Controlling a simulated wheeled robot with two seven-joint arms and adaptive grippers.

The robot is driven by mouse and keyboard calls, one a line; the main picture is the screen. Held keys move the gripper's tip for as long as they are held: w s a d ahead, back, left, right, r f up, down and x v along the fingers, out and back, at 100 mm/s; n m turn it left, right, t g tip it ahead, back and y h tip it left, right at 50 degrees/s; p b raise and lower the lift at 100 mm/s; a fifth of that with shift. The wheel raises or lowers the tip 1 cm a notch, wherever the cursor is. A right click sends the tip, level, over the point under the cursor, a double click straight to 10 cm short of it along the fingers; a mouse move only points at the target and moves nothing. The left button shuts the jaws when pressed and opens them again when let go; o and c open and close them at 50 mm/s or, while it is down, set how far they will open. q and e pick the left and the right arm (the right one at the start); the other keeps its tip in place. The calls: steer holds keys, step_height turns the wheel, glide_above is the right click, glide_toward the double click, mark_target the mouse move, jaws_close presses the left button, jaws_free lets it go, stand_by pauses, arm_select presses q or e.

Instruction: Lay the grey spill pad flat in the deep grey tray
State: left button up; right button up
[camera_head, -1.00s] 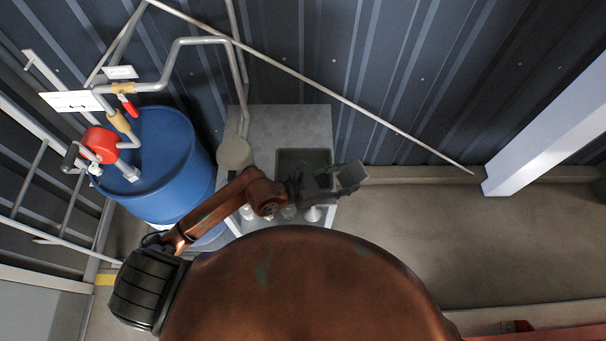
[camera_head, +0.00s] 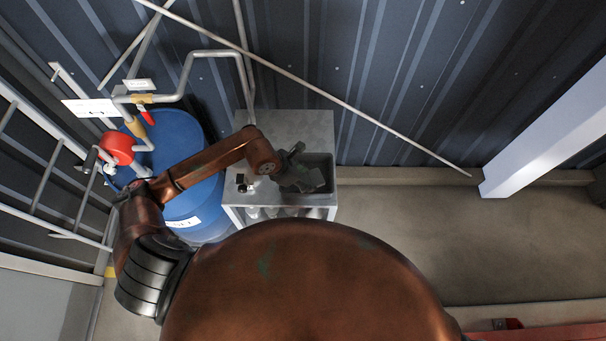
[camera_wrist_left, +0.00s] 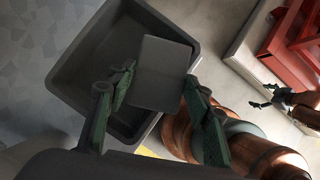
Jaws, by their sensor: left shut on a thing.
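The deep grey tray (camera_head: 329,163) is set in the top of the grey stand. It also shows in the left wrist view (camera_wrist_left: 82,75), with its open inside partly covered by the pad. My left gripper (camera_head: 298,172) is shut on the grey spill pad (camera_head: 312,184). In the left wrist view the pad (camera_wrist_left: 160,72) lies between the two green fingers and overlaps the tray's right part. I cannot tell whether it touches the tray's floor or wall. My right gripper (camera_wrist_left: 266,98) shows small at the right of the left wrist view; its jaws are too small to judge.
A blue drum (camera_head: 175,140) with a red pump (camera_head: 118,148) and pipes stands left of the stand. The stand's top (camera_head: 300,124) is bare behind the tray. A ribbed wall is behind, with a slanting rod (camera_head: 330,85) before it. Floor to the right is clear.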

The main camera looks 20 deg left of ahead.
mark_target(303, 175)
arm_select(q)
steer(key=w+f, duration=0.1)
steer(key=w+a+f, duration=0.1)
steer(key=f, duration=0.1)
steer(key=w+a+f+p, duration=0.1)
steer(key=w+f, duration=0.1)
steer(key=shift+w+f, duration=0.1)
steer(key=shift+f, duration=0.1)
steer(key=f, duration=0.1)
steer(key=f+p, duration=0.1)
steer(key=shift+w+a+f, duration=0.2)
steer(key=shift+f, duration=0.65)
steer(key=o, duration=1)
arm_select(e)
step_height(303, 175, up, 3)
steer(key=shift+d+f, duration=0.1)
steer(key=shift+d, duration=0.05)
arm_select(q)
steer(key=b+v, duration=0.1)
steer(key=v, duration=1.1)
steer(key=shift+b, duration=0.35)
arm_select(e)
step_height(303, 175, down, 2)
steer(key=shift+c, duration=0.2)
